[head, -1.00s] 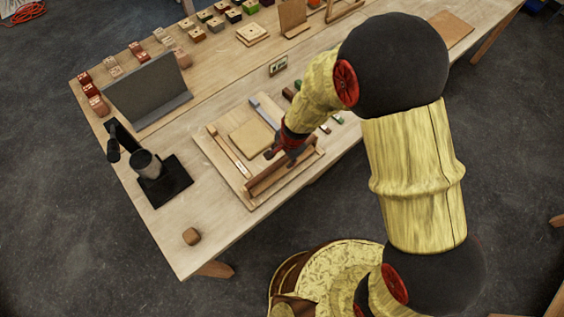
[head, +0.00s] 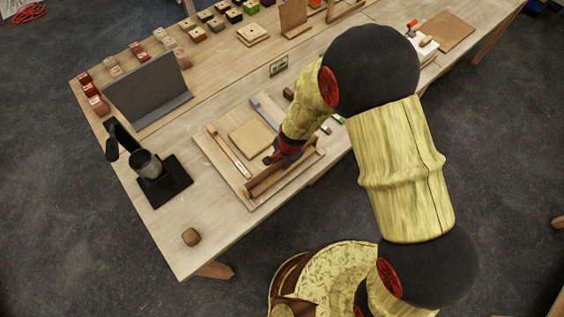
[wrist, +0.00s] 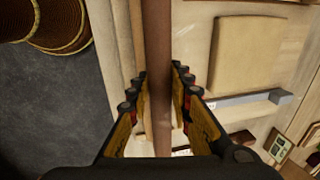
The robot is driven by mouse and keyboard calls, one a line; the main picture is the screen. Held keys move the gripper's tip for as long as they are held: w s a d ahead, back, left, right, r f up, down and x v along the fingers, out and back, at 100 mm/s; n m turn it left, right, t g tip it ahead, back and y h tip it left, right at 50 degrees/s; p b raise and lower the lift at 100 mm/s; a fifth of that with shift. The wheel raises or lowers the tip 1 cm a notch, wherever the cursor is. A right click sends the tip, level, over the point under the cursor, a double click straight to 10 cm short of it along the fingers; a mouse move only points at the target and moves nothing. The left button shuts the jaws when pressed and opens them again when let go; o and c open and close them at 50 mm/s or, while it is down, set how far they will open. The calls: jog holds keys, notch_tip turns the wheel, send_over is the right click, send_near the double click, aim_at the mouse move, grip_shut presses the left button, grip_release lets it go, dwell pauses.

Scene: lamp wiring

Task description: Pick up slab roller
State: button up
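The slab roller appears to be the long brown rod (wrist: 157,45) running from top to bottom through the middle of the wrist view. In the head view a brown bar (head: 262,181) lies along the near edge of a wooden board (head: 223,152), partly hidden by my gripper (head: 277,157). In the wrist view my gripper (wrist: 157,85) is open. Its two rows of finger pads lie on either side of the rod, with narrow gaps visible. I cannot tell its exact height against the rod.
A tan slab (head: 252,138) and a thin wooden strip (head: 229,150) lie on the board. A black stand with a grey cylinder (head: 147,164) is to the left. A grey upright panel (head: 145,88) stands behind.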

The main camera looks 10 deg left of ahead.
grip_shut()
jog(key=shift+w, duration=0.1)
dwell(0.3)
